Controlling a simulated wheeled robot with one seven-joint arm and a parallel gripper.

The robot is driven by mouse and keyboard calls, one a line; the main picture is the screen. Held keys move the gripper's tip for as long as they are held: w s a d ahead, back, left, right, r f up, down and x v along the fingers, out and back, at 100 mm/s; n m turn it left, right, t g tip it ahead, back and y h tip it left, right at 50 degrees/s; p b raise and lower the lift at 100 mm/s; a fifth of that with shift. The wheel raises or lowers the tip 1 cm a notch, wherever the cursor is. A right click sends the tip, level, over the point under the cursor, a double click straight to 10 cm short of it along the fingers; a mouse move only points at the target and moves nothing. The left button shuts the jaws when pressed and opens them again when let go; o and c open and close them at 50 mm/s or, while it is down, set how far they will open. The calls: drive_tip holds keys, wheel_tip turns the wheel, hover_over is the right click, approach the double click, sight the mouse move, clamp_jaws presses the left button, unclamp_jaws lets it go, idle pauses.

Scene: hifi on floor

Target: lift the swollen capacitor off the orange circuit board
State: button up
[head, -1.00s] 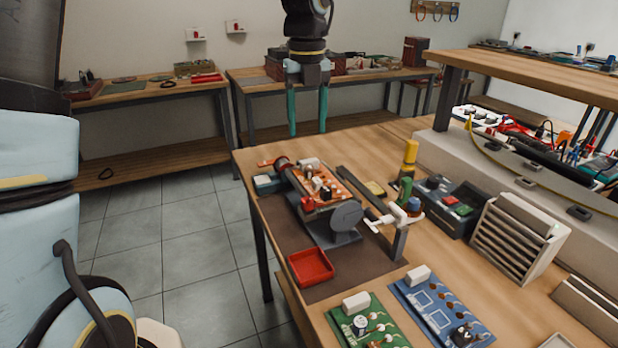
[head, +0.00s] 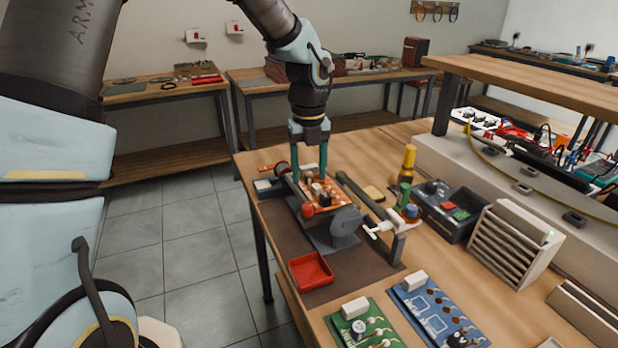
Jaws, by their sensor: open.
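The orange circuit board (head: 331,194) is held in a dark vise-like holder (head: 338,232) on the bench. Several small white and dark parts stand on the board. They are too small to tell which is the swollen capacitor. My gripper (head: 309,174) points straight down with its two teal fingers apart, at the far part of the board. The fingertips are at or just above the board's parts; I cannot tell whether they touch anything. The fingers partly hide the back of the board.
A red tray (head: 311,271) sits in front of the holder on a brown mat (head: 277,235). Green (head: 375,318) and blue (head: 428,318) boards lie nearer. A yellow-topped bottle (head: 408,160) and a dark control box (head: 448,207) stand to the right.

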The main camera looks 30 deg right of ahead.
clamp_jaws()
idle(0.4)
wheel_tip(320, 180, up, 10)
drive_tip(key=b, duration=0.1)
wheel_tip(320, 180, up, 5)
drive_tip(key=p, duration=0.5)
hover_over(309, 174)
idle(0.9)
